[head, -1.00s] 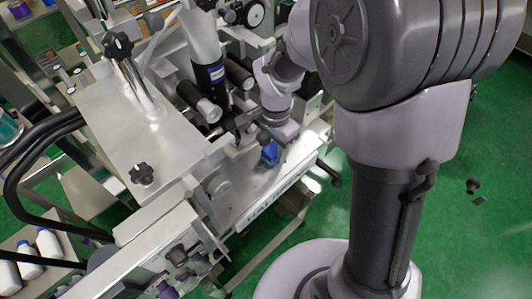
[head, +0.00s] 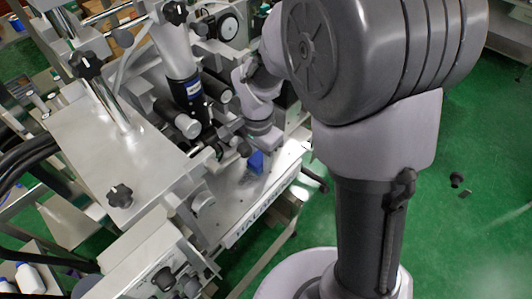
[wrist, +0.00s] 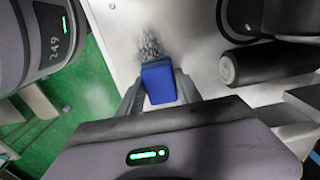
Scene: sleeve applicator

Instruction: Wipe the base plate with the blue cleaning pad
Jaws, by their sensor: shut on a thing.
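The blue cleaning pad (wrist: 158,80) is held between the two fingers of my gripper (wrist: 160,88) in the wrist view. In the head view the pad (head: 256,162) shows as a small blue block just below my gripper (head: 259,150), over the pale base plate (head: 228,204). In the wrist view a patch of dark specks (wrist: 149,44) lies on the base plate (wrist: 190,22), just beyond the pad's far edge. Whether the pad touches the plate I cannot tell. My arm hides part of the plate's right side in the head view.
A black roller with a pale end (wrist: 228,68) stands close to the right of the pad. Rollers and a dark cylinder (head: 190,92) crowd the machine left of my gripper. The plate's edge drops to green floor (wrist: 80,120) on the left in the wrist view.

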